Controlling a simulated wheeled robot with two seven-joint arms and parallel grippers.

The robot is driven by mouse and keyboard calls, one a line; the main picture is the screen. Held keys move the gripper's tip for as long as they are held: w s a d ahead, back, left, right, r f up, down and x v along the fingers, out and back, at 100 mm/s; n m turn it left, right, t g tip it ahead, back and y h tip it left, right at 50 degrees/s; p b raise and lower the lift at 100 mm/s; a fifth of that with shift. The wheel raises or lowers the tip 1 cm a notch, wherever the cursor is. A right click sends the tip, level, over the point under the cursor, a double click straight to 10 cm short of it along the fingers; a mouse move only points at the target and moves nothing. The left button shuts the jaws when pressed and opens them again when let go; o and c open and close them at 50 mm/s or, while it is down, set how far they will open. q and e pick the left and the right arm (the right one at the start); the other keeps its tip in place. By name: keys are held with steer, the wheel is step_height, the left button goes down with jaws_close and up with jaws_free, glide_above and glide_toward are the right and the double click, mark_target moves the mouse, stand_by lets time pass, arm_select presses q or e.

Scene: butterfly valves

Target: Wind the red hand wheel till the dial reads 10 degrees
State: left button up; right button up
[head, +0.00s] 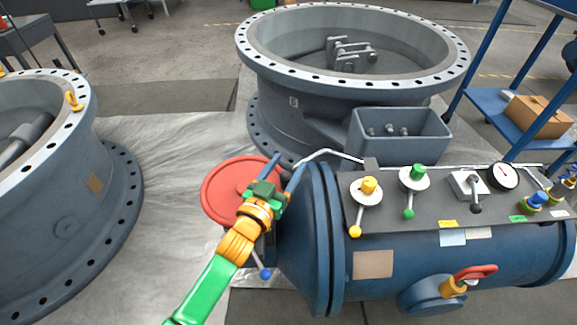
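The red hand wheel (222,190) is a flat disc at the near end of the blue cylinder, left of its flange. My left gripper (284,168) is over the right part of the wheel and hides some of it. Its two blue fingers stand apart. I cannot tell whether they touch the wheel. The dial (502,176) is a round white face with a black rim and a red mark, on top of the cylinder at the right. Its reading is too small to make out. My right gripper is not in view.
The blue cylinder (430,262) carries yellow (369,186) and green (417,172) knobs with levers, and a red-handled valve (475,271). A large round valve body (300,105) stands behind, another (60,200) at left. A blue cart (495,104) with a cardboard box (538,116) stands back right.

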arm_select(q)
steer(key=shift+s, duration=0.15)
steer(key=p+v, duration=0.2)
steer(key=v, duration=0.4)
steer(key=shift+s, duration=0.1)
steer(key=shift+s+a, duration=0.15)
steer(key=shift+s, duration=0.1)
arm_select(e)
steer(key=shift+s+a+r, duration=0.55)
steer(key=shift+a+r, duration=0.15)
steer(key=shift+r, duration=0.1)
arm_select(q)
steer(key=shift+p+v, duration=0.6)
steer(key=shift+v, duration=0.9)
steer(key=shift+p+v, duration=0.85)
steer(key=shift+v, duration=1.8)
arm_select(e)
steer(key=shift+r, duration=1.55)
